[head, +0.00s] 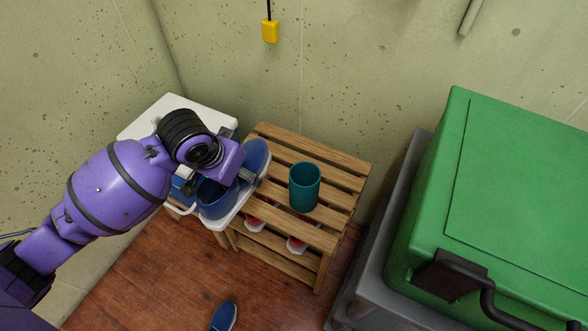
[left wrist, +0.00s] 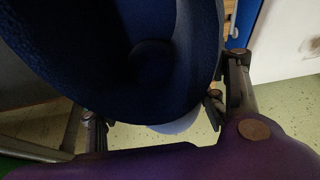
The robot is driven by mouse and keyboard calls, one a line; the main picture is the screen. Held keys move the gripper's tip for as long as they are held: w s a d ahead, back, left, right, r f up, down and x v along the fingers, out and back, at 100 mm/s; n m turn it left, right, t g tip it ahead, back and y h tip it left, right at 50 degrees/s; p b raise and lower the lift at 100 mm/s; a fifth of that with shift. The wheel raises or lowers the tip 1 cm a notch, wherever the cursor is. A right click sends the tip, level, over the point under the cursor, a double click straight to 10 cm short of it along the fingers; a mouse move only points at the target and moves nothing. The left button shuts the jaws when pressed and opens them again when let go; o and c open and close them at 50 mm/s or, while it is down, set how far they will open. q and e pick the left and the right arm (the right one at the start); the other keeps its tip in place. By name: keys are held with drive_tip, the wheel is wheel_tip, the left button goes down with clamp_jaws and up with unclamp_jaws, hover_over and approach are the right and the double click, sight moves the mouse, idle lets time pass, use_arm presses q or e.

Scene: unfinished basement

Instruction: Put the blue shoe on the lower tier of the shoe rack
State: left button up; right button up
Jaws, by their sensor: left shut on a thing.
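A blue shoe (head: 258,155) is held by my left gripper (head: 248,177) beside the left end of the shoe rack, near upper-tier height. In the left wrist view the dark blue shoe (left wrist: 150,50) fills the top between the fingers (left wrist: 160,112), with a pale edge below. My gripper and wrist hide part of it in the head view. The wooden shoe rack (head: 340,170) has a slatted upper tier and a lower tier, where red and white shoes (head: 297,244) partly show. Another blue shoe (head: 224,316) lies on the floor. My right gripper is not in view.
A teal cup (head: 304,188) stands on the upper tier. A green bin (head: 510,190) stands right of the rack. The wooden floor (head: 160,270) in front is mostly clear.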

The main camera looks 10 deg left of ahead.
use_arm(q)
drive_tip(key=shift+w+a+f+b, duration=0.15)
drive_tip(key=shift+w+f+b, duration=0.2)
drive_tip(key=shift+w+f, duration=0.6)
drive_tip(key=w+f+b, duration=0.1)
drive_tip(key=w+f, duration=0.2)
drive_tip(key=w, duration=0.1)
drive_tip(key=w+a+f+b, duration=0.1)
drive_tip(key=w+f, duration=0.2)
drive_tip(key=w, duration=0.1)
drive_tip(key=w+f+b, duration=0.1)
drive_tip(key=w+f, duration=0.2)
drive_tip(key=w, duration=0.1)
drive_tip(key=shift+w+a, duration=0.25)
drive_tip(key=shift+w, duration=0.15)
drive_tip(key=shift+w+f+b, duration=0.2)
drive_tip(key=shift+f+b, duration=0.1)
drive_tip(key=shift+b, duration=0.1)
wheel_tip(320, 180, down, 3)
drive_tip(key=shift+r+b, duration=0.15)
drive_tip(key=shift+b, duration=0.2)
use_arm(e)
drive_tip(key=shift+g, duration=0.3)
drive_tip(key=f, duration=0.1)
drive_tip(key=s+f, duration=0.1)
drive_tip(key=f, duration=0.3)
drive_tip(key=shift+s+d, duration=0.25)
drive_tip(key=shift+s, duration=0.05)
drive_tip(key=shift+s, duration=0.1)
